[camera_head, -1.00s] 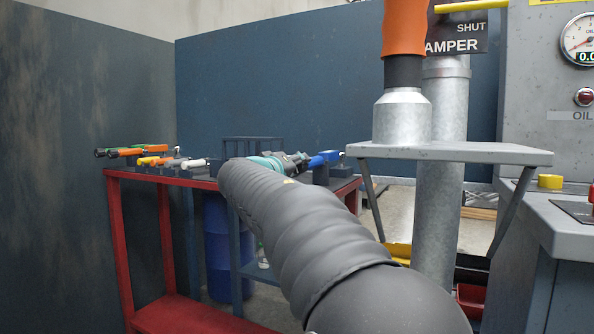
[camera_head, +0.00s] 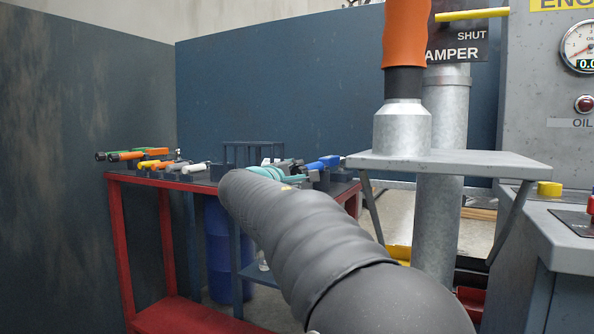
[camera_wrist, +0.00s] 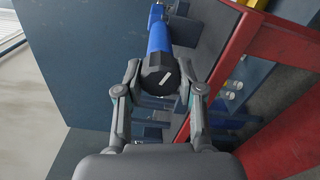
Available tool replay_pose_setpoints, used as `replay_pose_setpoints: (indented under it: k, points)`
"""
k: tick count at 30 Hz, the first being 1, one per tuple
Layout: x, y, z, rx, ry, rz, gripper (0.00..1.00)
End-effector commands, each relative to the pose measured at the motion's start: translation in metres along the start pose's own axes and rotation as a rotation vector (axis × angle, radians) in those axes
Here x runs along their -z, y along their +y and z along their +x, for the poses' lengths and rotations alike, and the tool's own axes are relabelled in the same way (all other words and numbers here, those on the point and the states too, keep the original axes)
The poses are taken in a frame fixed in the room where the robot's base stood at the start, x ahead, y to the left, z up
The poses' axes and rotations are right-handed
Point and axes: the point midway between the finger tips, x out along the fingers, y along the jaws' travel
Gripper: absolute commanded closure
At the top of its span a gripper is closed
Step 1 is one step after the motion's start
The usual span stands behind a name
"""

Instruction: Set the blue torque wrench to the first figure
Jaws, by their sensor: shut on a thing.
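The blue torque wrench (camera_head: 322,163) lies at the right end of the red bench, its blue body showing past my arm. In the wrist view its blue handle (camera_wrist: 159,38) points away from me. Its dark round end knob (camera_wrist: 160,76), with a pale line mark, faces the camera. My gripper (camera_wrist: 160,84) is shut on this end knob, one finger on each side. In the head view my gripper (camera_head: 292,170) is partly hidden behind my own arm. No scale figures on the wrench can be read.
The red bench (camera_head: 150,180) carries several other tools with orange (camera_head: 125,156), green, yellow and white handles at its left. A grey shelf (camera_head: 450,162) with a metal pipe stands right of my arm. A blue drum (camera_head: 228,250) stands behind the bench.

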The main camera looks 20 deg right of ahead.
Motion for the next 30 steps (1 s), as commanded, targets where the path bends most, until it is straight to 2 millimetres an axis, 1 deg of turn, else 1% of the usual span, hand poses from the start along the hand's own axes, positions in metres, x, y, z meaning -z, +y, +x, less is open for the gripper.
replay_pose_setpoints:
  k: [1, 6, 15, 21, 30]
  points:
    - [-0.0003, 0.0022, -0.0001, 0.0, 0.001, -0.038, 0.97]
    - [-0.0002, 0.0011, 0.0, 0.001, 0.001, -0.161, 0.97]
    - [0.0, -0.0001, 0.0, 0.0, 0.001, -0.299, 0.97]
    - [0.0001, -0.0009, 0.0, 0.0, 0.001, -0.333, 0.97]
    - [0.0002, -0.0013, 0.0, 0.0, 0.001, -0.339, 0.97]
